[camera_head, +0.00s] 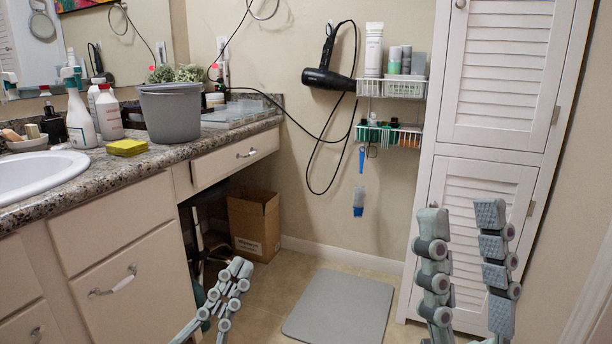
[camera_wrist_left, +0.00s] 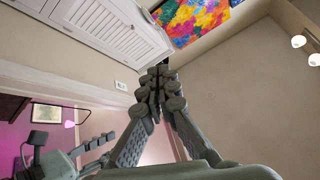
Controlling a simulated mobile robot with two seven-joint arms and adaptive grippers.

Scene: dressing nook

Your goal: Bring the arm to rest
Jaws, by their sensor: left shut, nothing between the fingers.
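My left gripper (camera_head: 238,270) is low in the head view, in front of the vanity and to the left of the grey mat. Its fingers are shut and empty. In the left wrist view the same gripper (camera_wrist_left: 160,75) shows its fingers together, with nothing between them. My right gripper (camera_head: 461,218) stands upright at the lower right of the head view, before the white louvered cabinet. Its two fingers are apart, with a clear gap and nothing in it.
The vanity counter (camera_head: 150,158) on the left holds bottles and a grey bucket (camera_head: 170,112). A cardboard box (camera_head: 254,222) stands below. The grey mat (camera_head: 340,307) lies on open floor. A hair dryer (camera_head: 328,75) and wire shelves (camera_head: 403,88) hang beside the louvered cabinet (camera_head: 497,165).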

